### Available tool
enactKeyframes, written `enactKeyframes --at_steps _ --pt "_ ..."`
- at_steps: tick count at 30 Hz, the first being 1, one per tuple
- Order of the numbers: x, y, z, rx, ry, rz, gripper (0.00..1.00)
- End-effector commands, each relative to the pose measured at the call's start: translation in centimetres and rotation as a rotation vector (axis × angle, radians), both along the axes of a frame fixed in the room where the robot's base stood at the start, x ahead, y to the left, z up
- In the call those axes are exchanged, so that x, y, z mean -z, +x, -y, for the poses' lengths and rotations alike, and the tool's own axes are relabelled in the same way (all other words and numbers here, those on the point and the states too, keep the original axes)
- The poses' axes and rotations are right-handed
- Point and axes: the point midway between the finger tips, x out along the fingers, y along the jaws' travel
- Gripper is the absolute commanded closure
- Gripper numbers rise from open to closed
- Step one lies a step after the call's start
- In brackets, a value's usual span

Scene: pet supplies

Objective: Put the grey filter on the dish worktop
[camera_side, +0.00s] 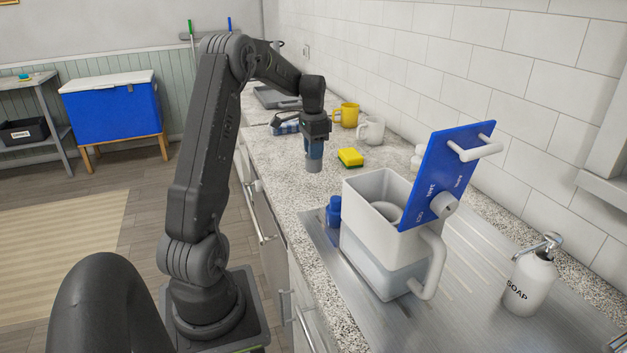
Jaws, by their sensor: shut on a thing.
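My gripper (315,143) points straight down over the speckled dish worktop (279,165), shut on the grey filter (314,166). The filter is upright, and its lower end shows as a short grey cylinder below the bluish part between the jaws. Its upper part is hidden by my gripper. The filter's lower end is at or just above the worktop, left of the yellow sponge (350,157); I cannot tell whether it touches.
A clear-based white pitcher (370,237) with a raised blue lid (445,170) stands on the metal surface (474,272). Beside it are a blue cylinder (334,212) and a soap bottle (528,282). Yellow (347,115) and white (371,131) mugs stand near the wall.

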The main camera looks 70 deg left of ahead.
Motion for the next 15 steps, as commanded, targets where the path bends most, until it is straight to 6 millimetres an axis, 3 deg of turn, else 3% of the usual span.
enactKeyframes --at_steps 15 --pt "6.0 0.0 0.0 0.000 -0.001 0.000 0.95"
